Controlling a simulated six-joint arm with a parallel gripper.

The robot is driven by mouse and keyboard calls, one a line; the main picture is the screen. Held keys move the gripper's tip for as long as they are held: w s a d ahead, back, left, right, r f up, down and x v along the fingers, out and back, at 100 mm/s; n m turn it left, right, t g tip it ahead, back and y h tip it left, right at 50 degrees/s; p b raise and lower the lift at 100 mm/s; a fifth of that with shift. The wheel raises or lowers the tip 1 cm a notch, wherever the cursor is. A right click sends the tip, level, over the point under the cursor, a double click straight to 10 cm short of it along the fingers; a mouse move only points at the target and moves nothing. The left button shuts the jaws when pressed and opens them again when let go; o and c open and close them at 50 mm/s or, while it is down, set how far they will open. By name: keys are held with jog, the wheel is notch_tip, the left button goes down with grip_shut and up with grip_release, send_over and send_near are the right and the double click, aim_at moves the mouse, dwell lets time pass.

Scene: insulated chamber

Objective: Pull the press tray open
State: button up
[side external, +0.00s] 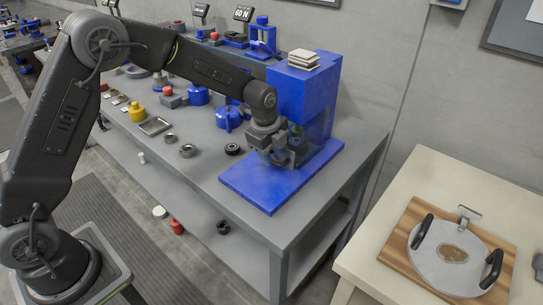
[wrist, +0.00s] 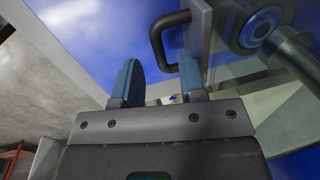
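The blue press (side external: 305,92) stands at the right end of the grey bench on a flat blue base plate (side external: 262,188). My gripper (side external: 280,156) is in front of the press, low over the base plate, and hides the tray front in the side view. In the wrist view a black U-shaped handle (wrist: 156,38) sticks out from a grey upright plate (wrist: 198,38), seemingly the tray's front. My gripper's two blue-grey fingers (wrist: 160,62) are apart, with the handle just beyond and between their tips. I see no clear contact. The tray's position is unclear.
A round metal cylinder (wrist: 258,28) is close to the right finger in the wrist view. Several rings, blue parts and a yellow piece (side external: 136,112) lie on the bench to the left. A separate table with a wooden board (side external: 395,258) stands at right.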

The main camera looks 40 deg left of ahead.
jog(key=shift+w+f, duration=0.2)
jog(key=shift+f, duration=0.75)
grip_shut()
